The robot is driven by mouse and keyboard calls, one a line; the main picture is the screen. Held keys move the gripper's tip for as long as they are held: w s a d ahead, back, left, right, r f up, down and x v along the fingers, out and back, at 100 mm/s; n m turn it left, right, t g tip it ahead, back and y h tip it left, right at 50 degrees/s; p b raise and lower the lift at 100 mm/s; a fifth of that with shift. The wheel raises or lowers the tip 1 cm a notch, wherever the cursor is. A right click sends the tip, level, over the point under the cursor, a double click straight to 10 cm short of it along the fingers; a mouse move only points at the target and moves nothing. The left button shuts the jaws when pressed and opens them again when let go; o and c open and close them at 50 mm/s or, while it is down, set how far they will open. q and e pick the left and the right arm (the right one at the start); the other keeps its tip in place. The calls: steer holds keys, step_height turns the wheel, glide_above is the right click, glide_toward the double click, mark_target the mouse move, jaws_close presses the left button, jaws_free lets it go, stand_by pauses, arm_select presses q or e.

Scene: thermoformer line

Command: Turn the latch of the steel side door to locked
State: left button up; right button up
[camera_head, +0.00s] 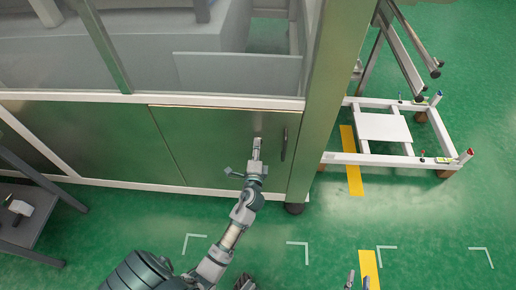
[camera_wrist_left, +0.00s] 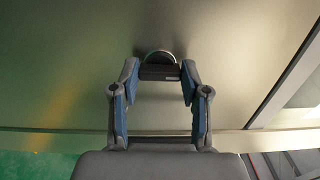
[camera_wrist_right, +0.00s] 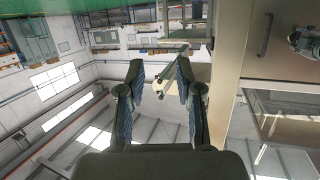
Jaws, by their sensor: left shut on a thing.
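The steel side door (camera_head: 200,140) is a flush panel low on the machine, and it looks closed. Its latch (camera_wrist_left: 160,73) is a dark bar in front of a round base in the left wrist view. My left gripper (camera_wrist_left: 160,80) is shut on the latch, with a fingertip at each end of the bar. In the head view my left gripper (camera_head: 257,146) covers most of the latch, so its turned angle is hard to tell there. My right gripper (camera_head: 358,281) is at the bottom edge, away from the door; the right wrist view shows it open and empty (camera_wrist_right: 162,75).
A dark vertical handle (camera_head: 284,143) is on the door right of the latch. A machine post (camera_head: 335,90) stands right of the door. A white wheeled frame (camera_head: 395,160) stands on the floor to the right. A dark shelf (camera_head: 35,215) is at left. The floor before the door is clear.

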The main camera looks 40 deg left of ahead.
arm_select(q)
steer(key=shift+f+n, duration=0.1)
steer(key=shift+n, duration=0.2)
arm_select(e)
steer(key=shift+w+a+r, duration=0.1)
steer(key=shift+w+r, duration=0.05)
steer(key=shift+r, duration=0.15)
steer(key=shift+t, duration=0.3)
arm_select(q)
steer(key=o, duration=1.1)
steer(key=shift+a, duration=0.1)
arm_select(e)
steer(key=shift+w+a, duration=0.1)
arm_select(q)
steer(key=shift+o, duration=0.2)
steer(key=v, duration=1.2)
steer(key=shift+f, duration=0.1)
